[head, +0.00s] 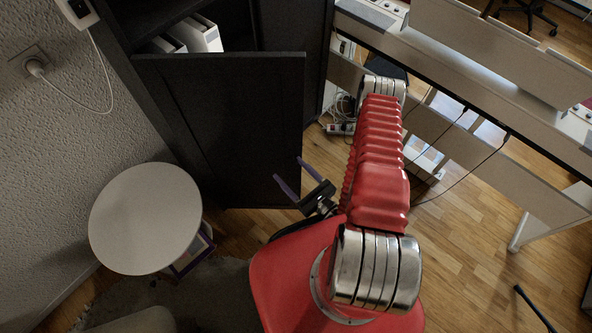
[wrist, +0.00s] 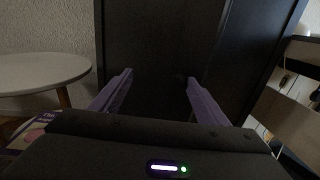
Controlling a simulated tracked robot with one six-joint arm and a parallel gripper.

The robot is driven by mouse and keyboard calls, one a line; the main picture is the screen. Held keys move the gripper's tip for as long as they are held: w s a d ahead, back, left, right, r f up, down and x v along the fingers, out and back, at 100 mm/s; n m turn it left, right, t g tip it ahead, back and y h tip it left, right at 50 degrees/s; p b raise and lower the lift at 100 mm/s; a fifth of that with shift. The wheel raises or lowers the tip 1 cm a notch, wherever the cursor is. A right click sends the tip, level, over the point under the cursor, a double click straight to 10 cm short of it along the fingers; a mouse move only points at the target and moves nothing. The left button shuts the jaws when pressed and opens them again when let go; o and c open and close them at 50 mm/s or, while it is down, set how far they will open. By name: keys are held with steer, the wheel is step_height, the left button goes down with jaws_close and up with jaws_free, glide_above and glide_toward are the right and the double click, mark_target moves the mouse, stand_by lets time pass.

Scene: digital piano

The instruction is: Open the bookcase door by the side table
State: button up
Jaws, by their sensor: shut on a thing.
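The black bookcase door (head: 215,125) stands swung out from the bookcase (head: 290,30), and white binders (head: 198,35) show inside behind its top edge. In the wrist view the dark door (wrist: 150,50) fills the middle. My gripper (head: 298,176) is at the lower right part of the door, near its free edge. Its two purple fingers stand apart, shut on the door; the exact contact is too dark to make out. The fingers also show in the wrist view (wrist: 158,88). The round white side table (head: 145,218) stands left of the door, and it also shows in the wrist view (wrist: 40,70).
A purple-edged box (head: 192,255) sits beneath the side table's right edge. A socket with a plug and cable (head: 35,66) is on the left wall. White desks (head: 470,60) with hanging cables stand at the right.

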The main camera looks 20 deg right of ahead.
steer(key=shift+s+a, duration=0.1)
steer(key=shift+a, duration=0.15)
steer(key=shift+c, duration=0.5)
steer(key=shift+r, duration=0.15)
steer(key=shift+d+r, duration=0.15)
steer(key=shift+r, duration=2.3)
steer(key=shift+d+r, duration=0.15)
steer(key=shift+r, duration=2.25)
steer(key=shift+c, duration=1.3)
steer(key=shift+c, duration=0.5)
